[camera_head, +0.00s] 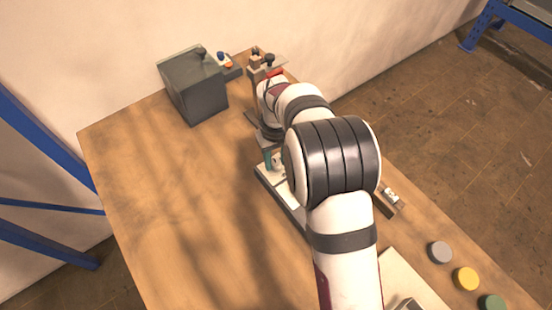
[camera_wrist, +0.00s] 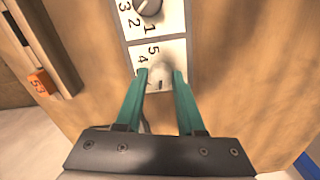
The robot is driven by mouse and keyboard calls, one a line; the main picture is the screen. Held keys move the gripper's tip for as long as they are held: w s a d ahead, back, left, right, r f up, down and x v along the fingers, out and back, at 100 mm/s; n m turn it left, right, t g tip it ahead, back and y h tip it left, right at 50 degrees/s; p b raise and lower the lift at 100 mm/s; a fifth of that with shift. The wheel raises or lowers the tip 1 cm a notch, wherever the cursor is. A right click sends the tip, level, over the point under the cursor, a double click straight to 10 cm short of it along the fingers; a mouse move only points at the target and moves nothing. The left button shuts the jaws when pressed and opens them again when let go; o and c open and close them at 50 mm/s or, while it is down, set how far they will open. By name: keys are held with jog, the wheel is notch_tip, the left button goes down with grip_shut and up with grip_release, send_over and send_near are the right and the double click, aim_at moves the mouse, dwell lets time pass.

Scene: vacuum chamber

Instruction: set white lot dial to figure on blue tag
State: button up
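In the wrist view the white dial (camera_wrist: 161,74) sits on a white plate, with the figures 5 and 4 printed beyond it. A short dark mark shows on its near side; the other figures are hidden. My gripper (camera_wrist: 160,73) has one teal finger on each side of the white dial. I cannot tell whether the fingers touch it. In the head view my gripper (camera_head: 269,160) is mostly hidden behind my arm, low over the white panel (camera_head: 264,176). I cannot make out a blue tag with a readable figure in either view.
A grey-topped dial (camera_wrist: 148,6) with figures 1, 2 and 3 adjoins the white one. An orange tag (camera_wrist: 41,83) bears dark figures. A dark grey box (camera_head: 195,88) stands at the table's far end. Grey, yellow (camera_head: 466,279) and green discs lie near the right edge. The table's left is clear.

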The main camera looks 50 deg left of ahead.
aim_at(277, 163)
jog(key=o, duration=0.3)
jog(key=shift+o, duration=0.2)
notch_tip(277, 163, up, 16)
jog(key=shift+d+f, duration=0.1)
jog(key=shift+d, duration=0.05)
jog(key=w+d+r+m, duration=0.3)
jog(key=d+m, duration=0.2)
jog(key=d, duration=0.7)
jog(key=w+d+r+m, duration=0.25)
jog(key=d+m, duration=0.25)
jog(key=d, duration=0.7)
jog(key=s+d+f+m+y, duration=0.1)
jog(key=s+d+f+m, duration=0.1)
jog(key=s+d+m, duration=0.3)
jog(key=s+d+f+m, duration=0.2)
jog(key=s+d+m, duration=0.3)
jog(key=s+d, duration=0.3)
jog(key=d, duration=0.3)
jog(key=shift+s+f+m+y, duration=0.35)
jog(key=shift+f+m+y, duration=0.05)
